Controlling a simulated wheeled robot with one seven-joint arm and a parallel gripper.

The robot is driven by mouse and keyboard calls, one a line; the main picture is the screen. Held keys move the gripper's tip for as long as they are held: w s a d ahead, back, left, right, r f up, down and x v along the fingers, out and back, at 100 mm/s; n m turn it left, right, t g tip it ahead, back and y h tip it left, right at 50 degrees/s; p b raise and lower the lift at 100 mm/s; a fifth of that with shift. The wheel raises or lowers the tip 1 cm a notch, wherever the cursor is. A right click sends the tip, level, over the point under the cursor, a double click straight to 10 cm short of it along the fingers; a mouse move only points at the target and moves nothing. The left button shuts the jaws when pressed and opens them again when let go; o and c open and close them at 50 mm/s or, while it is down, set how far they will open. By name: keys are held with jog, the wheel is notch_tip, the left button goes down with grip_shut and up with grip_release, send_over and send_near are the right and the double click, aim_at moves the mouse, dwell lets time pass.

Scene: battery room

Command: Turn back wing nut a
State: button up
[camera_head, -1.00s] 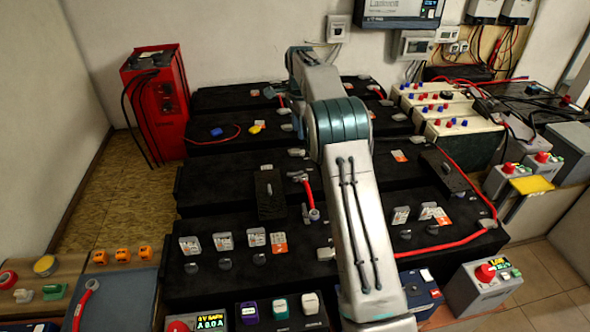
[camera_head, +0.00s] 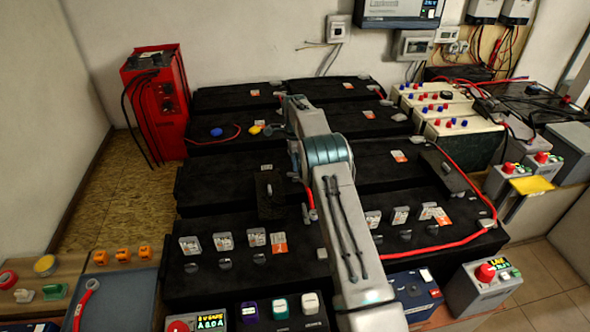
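Several small grey knob-like pieces, one at the front (camera_head: 225,263), sit on the black battery blocks (camera_head: 200,187). They are too small to tell for sure as wing nuts, and I cannot tell which is wing nut a. My arm reaches over the middle of the battery bank, and its far end, my gripper (camera_head: 275,130), is low over a back-row block beside a small yellow piece (camera_head: 255,129). The fingers are too small to tell whether they are open or touch anything. The arm hides part of the blocks behind it.
A red cabinet (camera_head: 156,105) with black cables stands at the back left. A red cable (camera_head: 440,245) runs along the right blocks. Cream batteries (camera_head: 463,128) with red and blue caps stand at the right. Small coloured items lie on the front-left benches. The floor strip at left is clear.

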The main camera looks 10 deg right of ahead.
aim_at(297, 176)
jog(key=shift+f, duration=2.1)
grip_shut()
